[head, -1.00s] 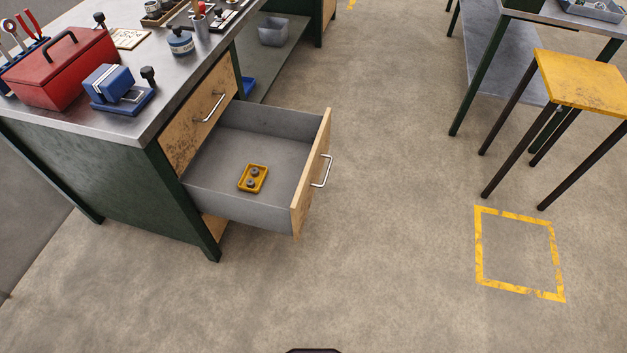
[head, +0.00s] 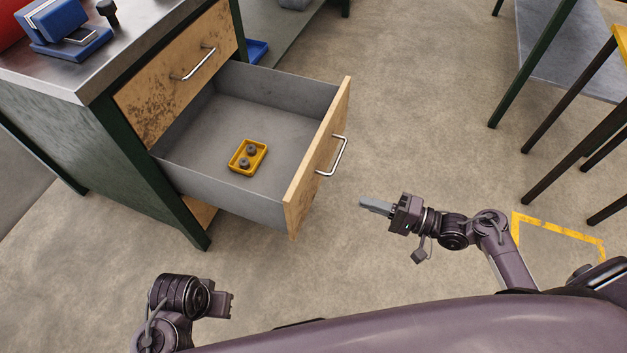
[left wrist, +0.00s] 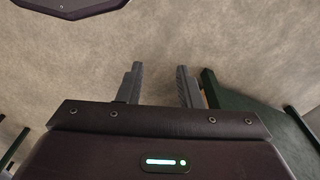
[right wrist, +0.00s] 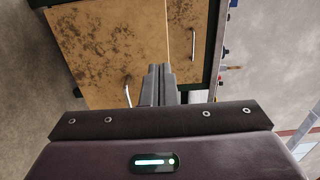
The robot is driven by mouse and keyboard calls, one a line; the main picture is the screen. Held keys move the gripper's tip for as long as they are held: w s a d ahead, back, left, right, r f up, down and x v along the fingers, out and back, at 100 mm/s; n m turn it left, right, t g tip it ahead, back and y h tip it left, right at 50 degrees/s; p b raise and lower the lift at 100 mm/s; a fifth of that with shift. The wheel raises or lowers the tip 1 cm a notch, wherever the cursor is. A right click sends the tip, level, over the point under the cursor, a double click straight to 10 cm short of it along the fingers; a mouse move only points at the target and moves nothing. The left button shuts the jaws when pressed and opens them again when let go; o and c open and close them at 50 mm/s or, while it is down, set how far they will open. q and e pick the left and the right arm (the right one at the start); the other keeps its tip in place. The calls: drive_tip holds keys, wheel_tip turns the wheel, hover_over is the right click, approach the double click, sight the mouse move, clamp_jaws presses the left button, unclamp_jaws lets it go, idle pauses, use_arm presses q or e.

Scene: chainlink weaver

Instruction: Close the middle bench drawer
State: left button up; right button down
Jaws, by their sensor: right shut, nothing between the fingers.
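The middle bench drawer (head: 290,205) is pulled far out of the bench, with a pale wooden front and a metal bar handle (head: 333,157). A small yellow tray (head: 233,166) with two round grey parts lies on its floor. My right gripper (head: 366,203) is shut and empty, to the right of the drawer front and apart from it. In the right wrist view, its fingers (right wrist: 160,80) are together, with wooden fronts beyond. My left gripper (left wrist: 160,75) is open and empty in the left wrist view, over the floor; in the head view its fingers are hard to make out.
The closed top drawer (head: 175,80) sits above the open one, in the green bench (head: 60,140). A blue vise (head: 60,30) is on the bench top. A stool and table legs (head: 545,70) stand at the right. The floor (head: 420,110) between is clear.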

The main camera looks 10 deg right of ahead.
drive_tip(key=b, duration=0.1)
approach(301, 181)
drive_tip(key=x, duration=0.5)
drive_tip(key=shift+w+a+f, duration=0.2)
drive_tip(key=shift+w+a, duration=0.05)
use_arm(q)
drive_tip(key=shift+w+d+r+t, duration=0.15)
drive_tip(key=shift+d+r+t, duration=0.35)
drive_tip(key=shift+d+r, duration=0.2)
use_arm(e)
drive_tip(key=shift+w+a, duration=0.35)
drive_tip(key=shift+a, duration=0.15)
